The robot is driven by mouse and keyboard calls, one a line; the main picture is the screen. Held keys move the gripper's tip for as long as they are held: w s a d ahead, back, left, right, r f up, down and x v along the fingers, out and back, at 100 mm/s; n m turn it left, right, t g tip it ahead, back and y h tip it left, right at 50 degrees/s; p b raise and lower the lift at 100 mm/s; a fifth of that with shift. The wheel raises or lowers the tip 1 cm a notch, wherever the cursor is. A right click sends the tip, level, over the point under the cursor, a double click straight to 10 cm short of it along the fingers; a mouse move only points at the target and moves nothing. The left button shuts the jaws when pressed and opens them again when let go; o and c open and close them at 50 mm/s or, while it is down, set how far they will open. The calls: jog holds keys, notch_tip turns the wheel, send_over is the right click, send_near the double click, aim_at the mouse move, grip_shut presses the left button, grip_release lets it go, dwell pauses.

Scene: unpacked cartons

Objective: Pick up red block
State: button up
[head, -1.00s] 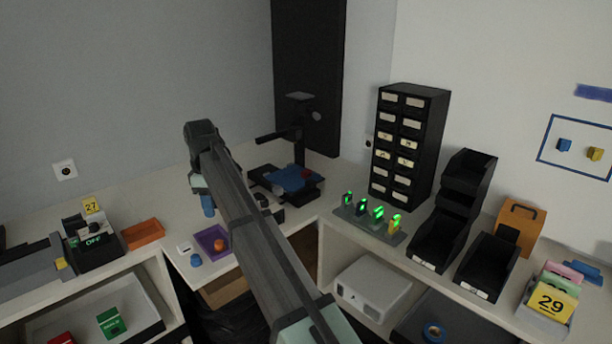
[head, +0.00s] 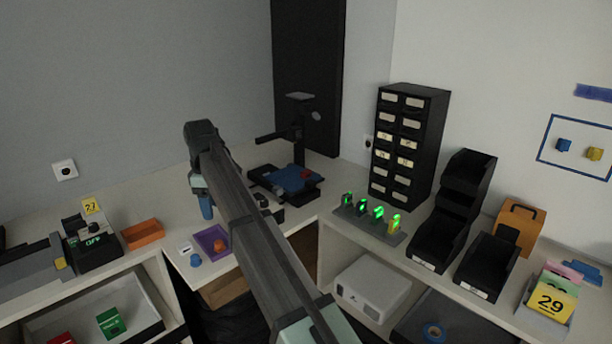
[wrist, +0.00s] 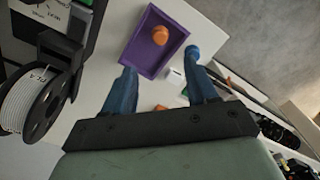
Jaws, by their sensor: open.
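A small red block (head: 305,174) sits on the blue bed (head: 288,180) of the black 3D printer at the back of the corner table. My gripper (head: 205,207) points down left of the printer, apart from the block. In the wrist view my gripper (wrist: 160,68) has its two blue fingers apart, with nothing clearly held. A small orange-red patch (wrist: 160,107) shows between the fingers, partly hidden by the gripper body; I cannot tell what it is.
A purple tray (head: 203,250) with an orange piece (head: 219,245) lies near my gripper, beside a blue knob (head: 195,260). An orange tray (head: 142,233) is at left. A drawer cabinet (head: 408,145) and black bins (head: 487,265) stand at right.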

jog(key=shift+m, duration=0.8)
jog(key=w+d, duration=0.2)
jog(key=d, duration=0.1)
jog(key=w+d, duration=0.2)
jog(key=d, duration=0.1)
jog(key=w+d, duration=0.2)
jog(key=d, duration=0.1)
jog(key=shift+w+d+r, duration=0.25)
jog(key=shift+w+d, duration=0.05)
jog(key=w+d+r+m, duration=0.3)
jog(key=w+d, duration=0.5)
jog(key=w, duration=0.3)
jog(key=w+d+r+m, duration=0.35)
jog(key=w+d, duration=0.45)
jog(key=w, duration=0.3)
jog(key=m, duration=1.8)
send_over(306, 171)
notch_tip(306, 171, down, 8)
jog(key=shift+a+r, duration=0.15)
jog(key=shift+s+f, duration=0.1)
jog(key=shift+f, duration=2.5)
grip_shut()
